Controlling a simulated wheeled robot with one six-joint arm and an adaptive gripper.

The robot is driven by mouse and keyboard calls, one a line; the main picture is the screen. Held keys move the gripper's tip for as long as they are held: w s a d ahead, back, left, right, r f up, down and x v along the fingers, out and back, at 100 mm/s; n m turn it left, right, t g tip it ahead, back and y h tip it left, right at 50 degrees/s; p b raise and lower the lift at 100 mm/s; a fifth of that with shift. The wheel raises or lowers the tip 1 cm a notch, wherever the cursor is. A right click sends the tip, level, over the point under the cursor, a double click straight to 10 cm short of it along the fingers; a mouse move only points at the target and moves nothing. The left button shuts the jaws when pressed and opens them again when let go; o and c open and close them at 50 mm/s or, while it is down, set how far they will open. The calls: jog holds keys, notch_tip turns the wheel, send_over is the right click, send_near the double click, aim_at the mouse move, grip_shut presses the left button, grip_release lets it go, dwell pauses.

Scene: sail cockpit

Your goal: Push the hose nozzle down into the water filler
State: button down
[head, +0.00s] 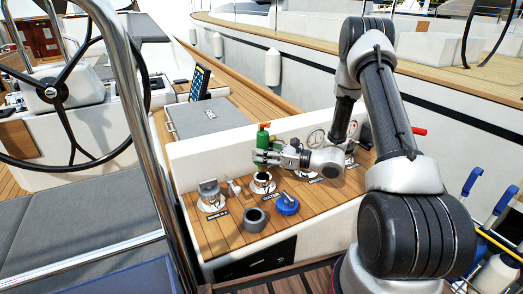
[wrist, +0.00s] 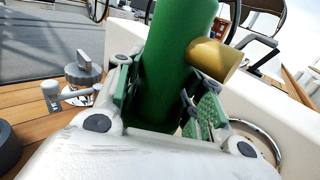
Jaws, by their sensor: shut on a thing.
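The green hose nozzle (head: 263,139) stands roughly upright in the head view, with a small brass-coloured part near its top. In the wrist view the green nozzle (wrist: 177,65) runs between the finger pads, and its brass-coloured stub (wrist: 213,60) points right. My gripper (head: 267,157) is shut around the nozzle from the right; it also shows in the wrist view (wrist: 160,100). The water filler (head: 263,184), a pale round deck fitting beside a "WATER" label, lies right below the nozzle. The nozzle's lower end is small and partly hidden, so I cannot tell if it is inside.
A blue cap (head: 287,204) and a dark grey ring (head: 256,219) lie on the teak in front of the filler. Another labelled deck fitting (head: 210,195) with a grey top stands to the left. A white coaming wall (head: 215,150) rises behind. A steel tube (head: 150,140) crosses at left.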

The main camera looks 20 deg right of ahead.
aim_at(262, 167)
jog(key=shift+s+f, duration=0.1)
jog(key=shift+f, duration=2.6)
jog(key=shift+f, duration=0.55)
jog(key=c, duration=1.2)
grip_release()
jog(key=shift+o, duration=0.2)
jog(key=shift+v, duration=5.5)
